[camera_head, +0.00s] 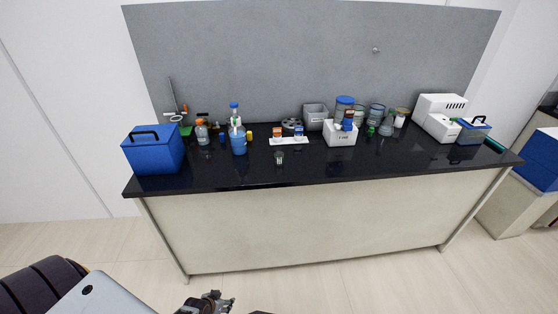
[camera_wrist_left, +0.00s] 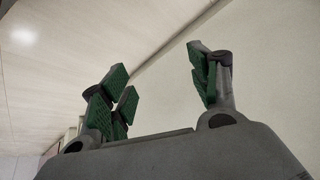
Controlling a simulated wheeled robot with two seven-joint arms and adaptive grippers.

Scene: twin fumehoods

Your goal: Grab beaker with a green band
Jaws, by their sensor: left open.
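A clear beaker with what looks like a green band (camera_head: 360,112) stands at the back right of the black bench top, partly hidden behind a white box and a blue-lidded jar. It is small in the head view, so the band is hard to make out. My left gripper (camera_head: 222,301) is at the bottom edge of the head view, low in front of the bench and far from the beaker. In the left wrist view its green-padded fingers (camera_wrist_left: 165,88) are spread apart with nothing between them. My right gripper does not show.
The bench (camera_head: 300,172) carries a blue box (camera_head: 153,150) at left, a blue-liquid bottle (camera_head: 238,143), a white box (camera_head: 340,134) and a white machine (camera_head: 436,122) at right. A blue-banded beaker (camera_head: 376,114) stands close by.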

